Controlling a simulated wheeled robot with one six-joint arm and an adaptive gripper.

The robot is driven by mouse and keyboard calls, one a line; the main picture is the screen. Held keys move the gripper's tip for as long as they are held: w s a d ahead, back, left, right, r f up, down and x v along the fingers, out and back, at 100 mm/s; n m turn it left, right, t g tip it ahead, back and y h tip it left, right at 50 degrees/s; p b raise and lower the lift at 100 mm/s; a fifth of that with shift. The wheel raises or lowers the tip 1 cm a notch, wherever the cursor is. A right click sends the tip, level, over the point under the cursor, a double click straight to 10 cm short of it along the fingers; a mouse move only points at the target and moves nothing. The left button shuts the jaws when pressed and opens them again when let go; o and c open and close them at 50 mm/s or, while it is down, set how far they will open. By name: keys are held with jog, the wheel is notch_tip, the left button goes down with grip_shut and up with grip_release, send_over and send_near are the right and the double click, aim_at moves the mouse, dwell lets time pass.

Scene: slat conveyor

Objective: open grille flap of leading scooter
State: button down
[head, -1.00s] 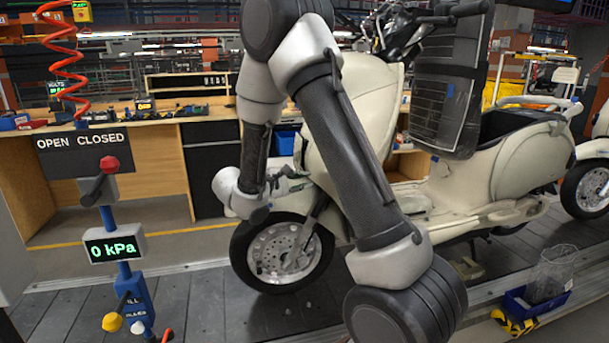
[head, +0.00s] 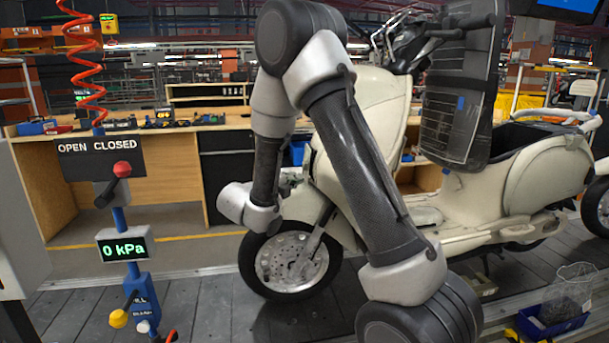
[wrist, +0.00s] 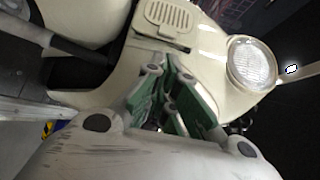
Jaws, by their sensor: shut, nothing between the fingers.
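The leading scooter (head: 545,180) is cream and stands upright on the slat conveyor, its front wheel to the left. In the wrist view its grille flap (wrist: 170,17), a cream panel with several slots, is at the top middle and looks flush with the body. A dark slit lies just below it. A round headlight (wrist: 252,63) is at the right. My gripper (wrist: 166,82), with green-padded fingers, is shut and empty, below the flap in that picture. Whether it touches the body I cannot tell. In the head view the fingers are mostly hidden near the scooter's front.
A control post with an OPEN/CLOSED sign (head: 100,146) and a display (head: 123,246) reading 0 kPa stands at the left. A blue bin (head: 548,328) sits at the lower right. A workbench (head: 150,127) runs behind. Another scooter's wheel (head: 598,205) shows at the right edge.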

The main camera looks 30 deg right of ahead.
jog(key=x, duration=0.9)
jog(key=shift+d, duration=0.3)
jog(key=shift+w+a, duration=0.1)
jog(key=shift+w, duration=0.05)
